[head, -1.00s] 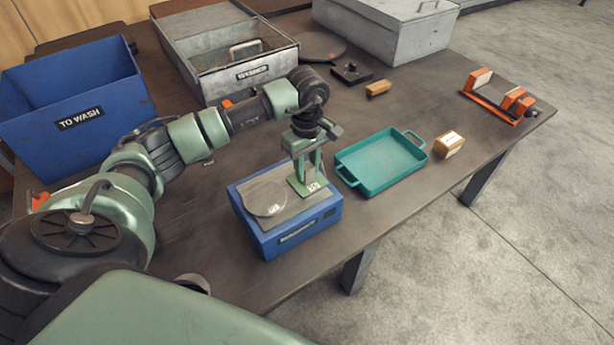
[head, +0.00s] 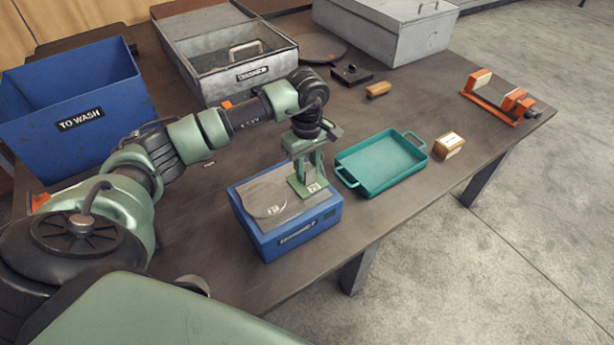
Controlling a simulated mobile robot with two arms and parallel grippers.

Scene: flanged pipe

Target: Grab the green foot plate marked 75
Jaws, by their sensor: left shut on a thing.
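The green foot plate (head: 301,189) is at the right part of the top of a blue box (head: 290,238). A white label on its front corner reads 75 or similar. My left gripper (head: 308,162) comes down over it from above, with its fingers shut on the plate's upright part. The plate looks level, at or just above the box's grey top; I cannot tell whether it touches. A flat round grey piece (head: 266,198) with a small white label lies on the box top, left of the plate. My right gripper is not in view.
A teal tray (head: 385,162) with handles stands just right of the blue box. A small labelled block (head: 449,145) and an orange clamp (head: 498,98) are further right. A blue TO WASH bin (head: 80,122) and a grey metal bin (head: 225,62) stand behind my arm.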

